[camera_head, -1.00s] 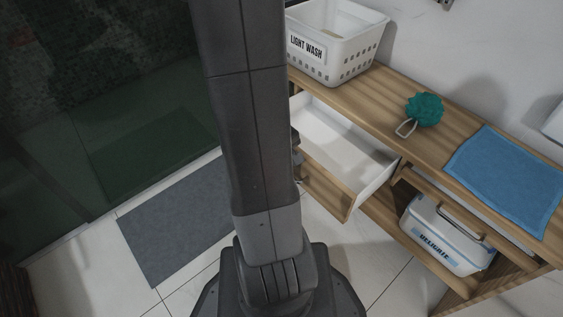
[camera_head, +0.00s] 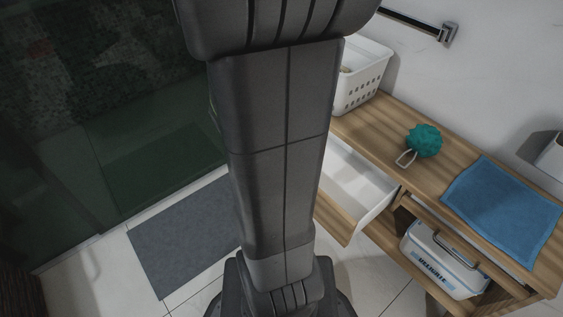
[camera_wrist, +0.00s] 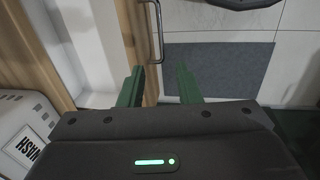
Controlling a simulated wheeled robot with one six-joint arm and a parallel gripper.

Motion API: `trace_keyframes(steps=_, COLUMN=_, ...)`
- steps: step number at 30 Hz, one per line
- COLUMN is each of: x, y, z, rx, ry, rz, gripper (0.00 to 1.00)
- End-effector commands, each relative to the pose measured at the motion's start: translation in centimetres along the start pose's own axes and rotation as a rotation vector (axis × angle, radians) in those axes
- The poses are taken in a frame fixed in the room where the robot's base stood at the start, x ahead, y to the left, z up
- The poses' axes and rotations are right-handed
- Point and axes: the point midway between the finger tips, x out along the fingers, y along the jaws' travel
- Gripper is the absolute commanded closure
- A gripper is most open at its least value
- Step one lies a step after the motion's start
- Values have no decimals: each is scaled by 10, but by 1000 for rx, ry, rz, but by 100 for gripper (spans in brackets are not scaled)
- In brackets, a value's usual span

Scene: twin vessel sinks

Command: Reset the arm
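My arm rises through the middle of the head view and hides part of the counter and drawer. My gripper (camera_wrist: 160,88) shows in the wrist view with its two dark green fingers apart and nothing between them. It is above the floor near the open drawer's front and handle (camera_wrist: 155,38). The gripper itself is not visible in the head view.
A wooden counter (camera_head: 390,118) holds a white basket (camera_head: 362,82), a teal scrubber (camera_head: 424,140) and a blue towel (camera_head: 503,208). A white drawer (camera_head: 355,180) stands open below. A labelled box (camera_head: 442,262) sits on the lower shelf. A grey mat (camera_head: 188,237) lies on the floor.

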Motion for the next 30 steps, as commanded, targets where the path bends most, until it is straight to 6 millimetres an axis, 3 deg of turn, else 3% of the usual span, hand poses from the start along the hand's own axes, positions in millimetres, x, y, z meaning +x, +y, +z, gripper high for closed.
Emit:
trace_keyframes(steps=7, x=3, y=0, z=0, rx=0, ry=-1, rz=0, gripper=69)
trace_keyframes(steps=11, x=15, y=0, z=0, rx=1, ry=-2, rz=-1, gripper=69)
trace_keyframes(steps=24, x=100, y=-1, z=1, rx=1, ry=-4, rz=-2, gripper=69)
trace_keyframes(steps=30, x=129, y=-1, z=1, rx=1, ry=-3, rz=-1, gripper=69)
